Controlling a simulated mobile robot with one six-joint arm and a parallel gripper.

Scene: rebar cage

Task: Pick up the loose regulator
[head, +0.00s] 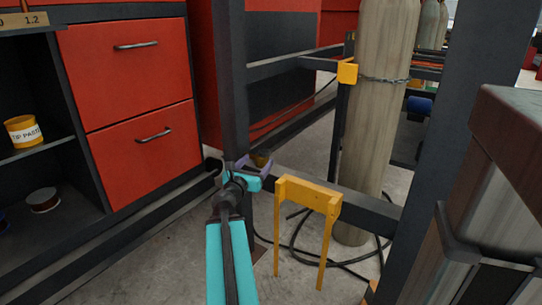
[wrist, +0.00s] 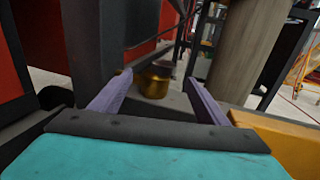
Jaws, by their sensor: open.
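A small brass-coloured round body (wrist: 154,86), which looks like the regulator, shows in the wrist view ahead of my gripper (wrist: 157,80). It sits low beside a dark upright post, and darker parts lie around it. My gripper is open, with one purple finger on each side of the brass body in the picture. Its jaws are empty, and the brass body appears beyond the fingertips. In the head view, my gripper (head: 257,167) is at the foot of the post, and a small bit of brass (head: 261,160) shows just behind it, mostly hidden.
A dark upright post (head: 234,90) stands close to my gripper. A yellow bracket (head: 308,193) stands just right of it, on a dark rail. A tall gas cylinder (head: 372,120) is chained behind. A red drawer cabinet (head: 135,95) is at left. Black hose (head: 300,238) lies on the floor.

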